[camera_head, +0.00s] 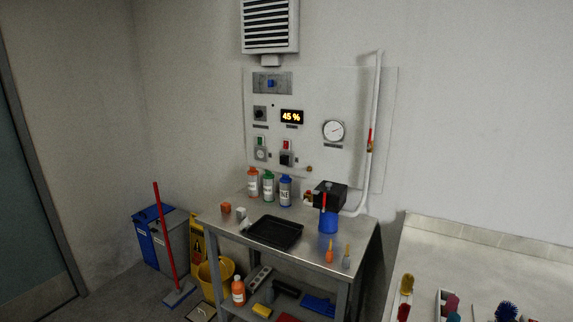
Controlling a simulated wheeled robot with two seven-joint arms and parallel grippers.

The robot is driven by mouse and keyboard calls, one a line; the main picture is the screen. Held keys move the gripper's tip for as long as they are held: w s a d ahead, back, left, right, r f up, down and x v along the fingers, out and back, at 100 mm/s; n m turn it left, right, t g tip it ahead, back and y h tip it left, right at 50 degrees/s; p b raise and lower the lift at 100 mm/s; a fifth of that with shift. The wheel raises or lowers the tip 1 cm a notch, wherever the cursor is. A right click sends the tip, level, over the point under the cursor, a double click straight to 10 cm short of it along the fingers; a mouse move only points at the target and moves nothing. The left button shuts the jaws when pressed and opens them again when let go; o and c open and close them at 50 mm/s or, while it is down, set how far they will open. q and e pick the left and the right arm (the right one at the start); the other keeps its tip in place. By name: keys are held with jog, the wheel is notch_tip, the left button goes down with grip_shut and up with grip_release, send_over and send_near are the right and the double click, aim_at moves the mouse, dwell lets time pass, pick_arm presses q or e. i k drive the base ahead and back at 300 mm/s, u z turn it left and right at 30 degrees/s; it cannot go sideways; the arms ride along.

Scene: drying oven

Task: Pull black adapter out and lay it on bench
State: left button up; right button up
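A small black block, which looks like the black adapter (286,159), sits in a grey wall socket below a red indicator on the white panel (313,84). The socket's own face is mostly hidden behind it. The metal bench (219,215) stands below the panel against the wall, with bare top at its front left and right edges. Neither of my grippers shows in the head view.
On the bench stand three bottles (268,186), a black tray (274,232), a black box (330,194), a blue cup (328,222) and screwdrivers (346,257). A light counter (480,260) holds brushes at right.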

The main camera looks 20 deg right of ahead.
aim_at(284, 160)
jog(key=u, duration=0.35)
jog(key=i, duration=0.55)
jog(key=u, duration=0.8)
jog(key=i, duration=1.45)
jog(key=z, duration=0.4)
jog(key=i, duration=0.85)
jog(key=z, duration=1.2)
jog(key=i, duration=0.55)
jog(key=z, duration=0.55)
